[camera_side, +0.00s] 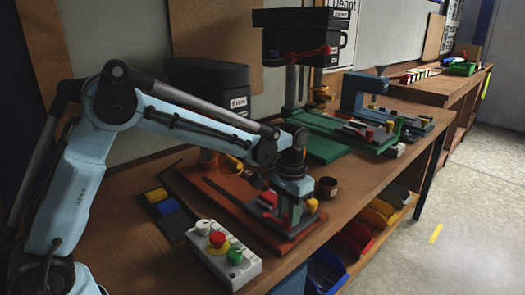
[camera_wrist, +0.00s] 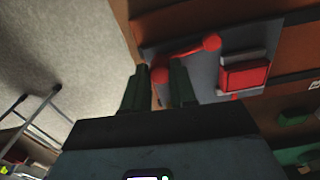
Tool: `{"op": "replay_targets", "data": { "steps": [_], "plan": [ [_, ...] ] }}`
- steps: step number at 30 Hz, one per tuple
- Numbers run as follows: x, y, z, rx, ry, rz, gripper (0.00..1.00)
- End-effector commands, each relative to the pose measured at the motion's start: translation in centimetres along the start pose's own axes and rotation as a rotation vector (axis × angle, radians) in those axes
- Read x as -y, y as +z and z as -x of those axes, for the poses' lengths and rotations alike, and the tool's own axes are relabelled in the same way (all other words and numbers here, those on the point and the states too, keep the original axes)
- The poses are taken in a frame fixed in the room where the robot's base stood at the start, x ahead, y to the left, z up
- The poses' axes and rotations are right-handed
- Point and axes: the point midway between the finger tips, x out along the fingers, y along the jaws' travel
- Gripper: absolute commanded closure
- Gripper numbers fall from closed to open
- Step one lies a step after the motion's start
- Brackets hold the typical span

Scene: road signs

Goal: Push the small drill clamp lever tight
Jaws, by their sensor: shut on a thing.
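The clamp lever (camera_wrist: 187,51) is a red bar with a round knob at each end, lying over a grey plate (camera_wrist: 210,80) in the wrist view. My gripper (camera_wrist: 160,85) has its dark green fingers on either side of the lever's near knob (camera_wrist: 160,75) and is shut on it. In the side view my gripper (camera_side: 291,213) points down over the orange-brown base (camera_side: 235,208) of the small drill. A red block (camera_wrist: 245,75) sits right of the lever. In the side view my arm and gripper hide most of the lever.
A button box (camera_side: 222,252) stands in front of the base, and a dark tray (camera_side: 178,228) with yellow and blue blocks lies left. A brown cup (camera_side: 326,187) is close right of my gripper. A green drill press (camera_side: 325,145) stands behind.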

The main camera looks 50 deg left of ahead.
Motion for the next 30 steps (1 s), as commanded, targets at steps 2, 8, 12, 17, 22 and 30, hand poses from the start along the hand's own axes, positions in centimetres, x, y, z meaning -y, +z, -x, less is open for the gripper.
{"op": "replay_targets", "data": {
  "steps": [2,8,12,17,22,30],
  "plan": [
    [0.0,-0.1,0.1,-0.004,0.0,0.001,0.66],
    [0.0,-0.1,0.0,-0.003,0.0,0.0,0.47],
    [0.0,-0.1,0.0,-0.003,0.0,-0.001,0.47],
    [0.0,-0.1,0.5,-0.002,0.0,-0.001,0.47],
    [0.0,0.0,2.7,-0.002,0.0,-0.001,0.47],
    [0.0,0.0,7.9,-0.003,0.0,-0.001,0.47]
  ]
}}
